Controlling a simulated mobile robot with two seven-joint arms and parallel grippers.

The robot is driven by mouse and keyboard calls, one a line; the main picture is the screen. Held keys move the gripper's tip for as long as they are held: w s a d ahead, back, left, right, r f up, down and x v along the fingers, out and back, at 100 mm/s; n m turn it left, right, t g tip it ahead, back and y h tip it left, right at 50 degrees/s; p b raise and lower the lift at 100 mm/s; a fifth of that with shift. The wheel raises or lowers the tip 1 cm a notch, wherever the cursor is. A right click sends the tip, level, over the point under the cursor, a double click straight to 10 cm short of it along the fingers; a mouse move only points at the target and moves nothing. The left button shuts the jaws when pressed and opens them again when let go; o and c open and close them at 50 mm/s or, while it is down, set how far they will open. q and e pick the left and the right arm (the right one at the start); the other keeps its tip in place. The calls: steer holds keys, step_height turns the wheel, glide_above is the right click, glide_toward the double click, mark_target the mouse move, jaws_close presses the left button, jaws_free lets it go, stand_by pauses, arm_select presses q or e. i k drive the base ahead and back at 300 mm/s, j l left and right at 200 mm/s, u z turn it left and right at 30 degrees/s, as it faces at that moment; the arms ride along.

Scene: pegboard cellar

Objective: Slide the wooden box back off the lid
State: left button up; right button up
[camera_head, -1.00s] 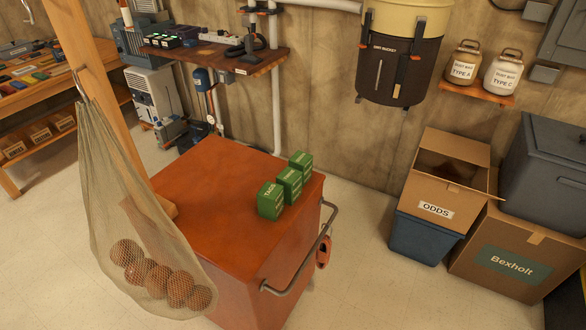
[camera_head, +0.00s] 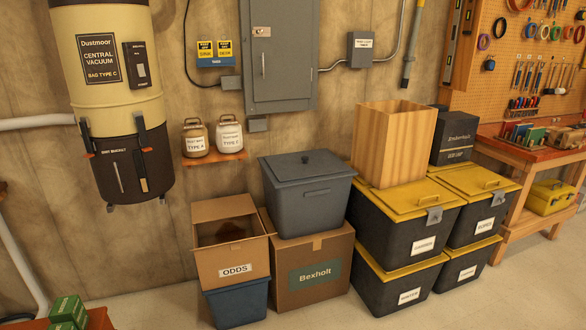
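The wooden box (camera_head: 388,150) is a tall, open-topped box of pale striped wood. It stands upright on the yellow lid (camera_head: 398,198) of the upper left black tote, towards the back of that lid. The front part of the lid is bare. The tote (camera_head: 400,236) under it has a label and a grey latch at its front. Neither of my grippers is in view.
A grey lidded bin (camera_head: 308,194) on a Bexholt carton (camera_head: 312,272) stands left of the totes. An ODDS carton (camera_head: 232,262) sits on a blue bin (camera_head: 238,303). The floor in front is clear.

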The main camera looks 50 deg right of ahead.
mark_target(393, 139)
steer(key=z, duration=2.25)
steer(key=i+l+z, duration=0.15)
steer(key=i, duration=0.3)
steer(key=i+z, duration=0.15)
steer(key=i, duration=0.3)
